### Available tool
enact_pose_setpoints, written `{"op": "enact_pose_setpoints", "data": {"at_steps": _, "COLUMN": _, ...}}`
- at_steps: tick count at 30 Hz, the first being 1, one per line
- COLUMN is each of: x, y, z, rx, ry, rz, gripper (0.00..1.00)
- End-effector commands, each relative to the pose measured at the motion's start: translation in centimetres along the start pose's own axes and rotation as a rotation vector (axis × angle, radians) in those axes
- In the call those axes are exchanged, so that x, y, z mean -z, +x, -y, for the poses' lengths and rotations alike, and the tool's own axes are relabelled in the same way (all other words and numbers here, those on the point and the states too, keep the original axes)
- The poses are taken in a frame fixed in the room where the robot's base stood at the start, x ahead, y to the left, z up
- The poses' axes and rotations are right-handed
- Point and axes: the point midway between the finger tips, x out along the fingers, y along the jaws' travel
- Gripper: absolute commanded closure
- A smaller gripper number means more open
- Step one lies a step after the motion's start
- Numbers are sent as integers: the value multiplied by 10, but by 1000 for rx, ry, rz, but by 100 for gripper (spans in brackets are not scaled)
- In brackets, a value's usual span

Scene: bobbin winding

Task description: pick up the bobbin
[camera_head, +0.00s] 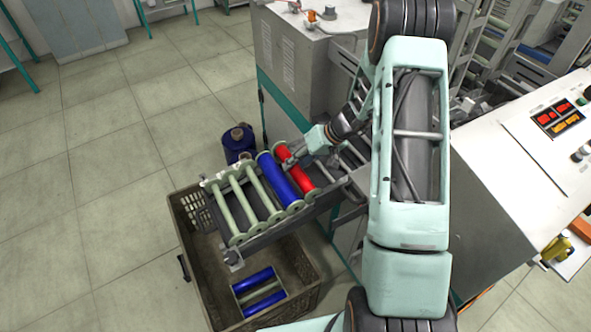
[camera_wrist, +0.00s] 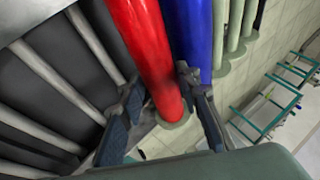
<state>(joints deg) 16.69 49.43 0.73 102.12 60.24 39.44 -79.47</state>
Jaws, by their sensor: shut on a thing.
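A red bobbin (camera_head: 300,174) with pale green flanges lies across the sloping rack at its right end, beside a blue bobbin (camera_head: 279,181). In the wrist view the red bobbin (camera_wrist: 148,45) runs down between my two fingers, with the blue bobbin (camera_wrist: 190,35) just to its right. My gripper (camera_head: 291,160) is at the red bobbin's far end. In the wrist view my gripper (camera_wrist: 165,115) is shut on the red bobbin, one finger on each side. I cannot tell whether the bobbin is clear of the rack.
Several bare green bobbins (camera_head: 241,199) lie left on the rack. A brown crate (camera_head: 304,298) below holds blue and green bobbins (camera_head: 258,284). A blue container (camera_head: 236,145) stands on the floor behind. Machine cabinets (camera_head: 295,85) stand behind and right; the left floor is clear.

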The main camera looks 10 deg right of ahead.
Motion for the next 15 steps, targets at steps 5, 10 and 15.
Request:
{"op": "enact_pose_setpoints", "data": {"at_steps": 5, "x": 2, "y": -3, "z": 1, "rx": 0, "ry": -1, "rz": -1, "gripper": 97}}
{"op": "enact_pose_setpoints", "data": {"at_steps": 10, "x": 10, "y": -20, "z": 10, "rx": -1, "ry": -3, "rz": -4, "gripper": 97}}
{"op": "enact_pose_setpoints", "data": {"at_steps": 15, "x": 20, "y": -47, "z": 25, "rx": -1, "ry": -4, "rz": -4, "gripper": 97}}
